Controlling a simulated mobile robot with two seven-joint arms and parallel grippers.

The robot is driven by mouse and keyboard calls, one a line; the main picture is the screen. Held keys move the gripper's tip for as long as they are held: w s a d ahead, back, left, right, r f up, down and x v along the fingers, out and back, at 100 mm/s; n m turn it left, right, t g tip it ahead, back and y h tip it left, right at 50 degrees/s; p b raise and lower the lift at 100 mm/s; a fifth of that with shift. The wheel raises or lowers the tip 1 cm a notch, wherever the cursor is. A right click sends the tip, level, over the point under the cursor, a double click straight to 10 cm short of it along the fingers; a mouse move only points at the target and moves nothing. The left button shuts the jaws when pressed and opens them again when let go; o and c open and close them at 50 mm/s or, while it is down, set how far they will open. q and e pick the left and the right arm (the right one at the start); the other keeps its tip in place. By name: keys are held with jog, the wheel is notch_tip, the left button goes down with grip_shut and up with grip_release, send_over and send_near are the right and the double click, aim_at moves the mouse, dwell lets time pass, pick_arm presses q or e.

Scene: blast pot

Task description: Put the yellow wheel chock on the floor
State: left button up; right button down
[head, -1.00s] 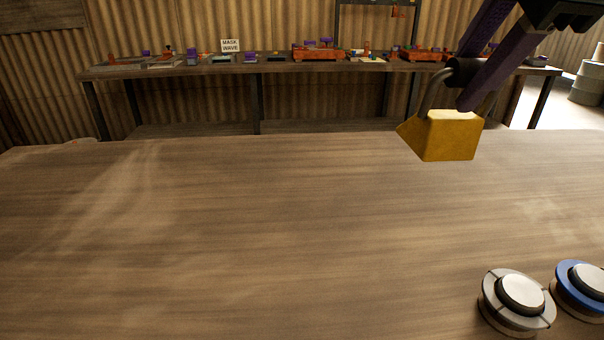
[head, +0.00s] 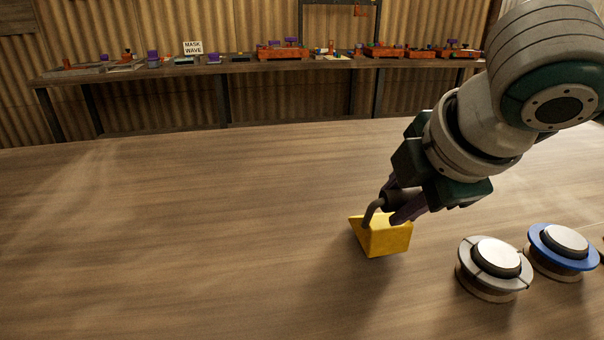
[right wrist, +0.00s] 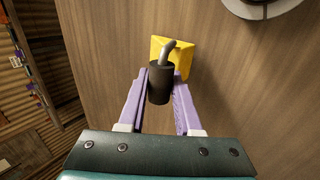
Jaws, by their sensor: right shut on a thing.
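The yellow wheel chock (head: 384,240) is a wedge with a bent metal handle and a black grip on it. It is in the middle right of the head view, over the wooden tabletop; I cannot tell whether it touches the wood. My right gripper (head: 398,203) is shut on the black grip of the chock's handle. In the right wrist view, the chock (right wrist: 184,62) shows beyond the black grip (right wrist: 160,88), which sits between the purple fingers. No floor spot shows clearly in the head view. My left gripper is not in view.
A white-topped grey round button (head: 495,262) and a blue-rimmed one (head: 562,248) stand on the table, right of the chock. The table's left and middle are clear. A back bench (head: 240,65) holds several small items and a "MASK WAVE" sign (head: 193,47).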

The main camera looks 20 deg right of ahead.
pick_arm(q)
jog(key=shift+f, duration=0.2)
pick_arm(e)
jog(key=shift+f, duration=0.55)
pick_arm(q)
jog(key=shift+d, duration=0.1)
pick_arm(e)
jog(key=c, duration=0.6)
grip_release()
jog(key=shift+r, duration=0.1)
